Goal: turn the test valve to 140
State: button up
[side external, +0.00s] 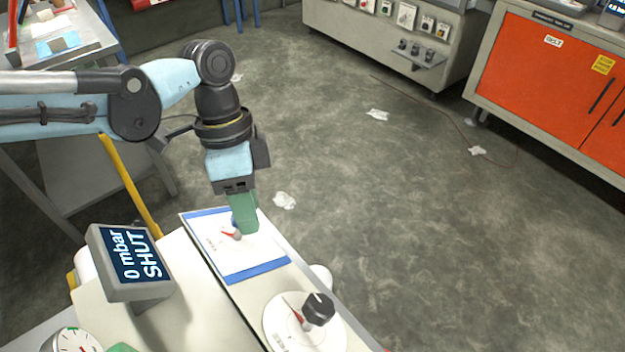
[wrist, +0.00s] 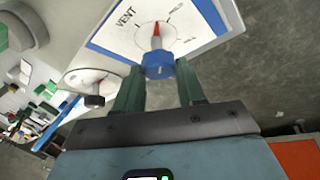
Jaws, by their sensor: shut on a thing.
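A blue knob with a red pointer (wrist: 157,66) stands on a white panel with blue borders (side external: 258,267). In the wrist view the pointer runs away from my gripper, between the printed word VENT and a small label at the right. My gripper (side external: 240,229) points down over this panel. Its green fingers are shut on the blue knob, one on each side. A display (side external: 130,262) reads "0 mbar SHUT". A black knob (side external: 318,309) stands on a round white dial (side external: 276,329) with a red mark, apart from my gripper. I cannot tell which knob is labelled as the test valve.
A round gauge (side external: 72,343) is at the lower left, partly cut off. A grey side table (side external: 85,42) with papers stands at the upper left. An orange cabinet (side external: 545,85) is at the right. The concrete floor is mostly clear, with scraps of paper.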

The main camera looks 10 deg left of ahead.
jog(key=m+g, duration=0.1)
jog(key=m, duration=0.2)
jog(key=shift+w+g, duration=0.15)
jog(key=shift+g, duration=0.25)
jog(key=shift+m+g, duration=1)
jog(key=shift+m, duration=1)
jog(key=o, duration=1.1)
jog(key=shift+c, duration=0.2)
jog(key=d+v, duration=0.1)
jog(key=v, duration=0.6)
jog(key=shift+w+a, duration=0.2)
jog(key=shift+a, duration=0.3)
jog(key=shift+r, duration=0.15)
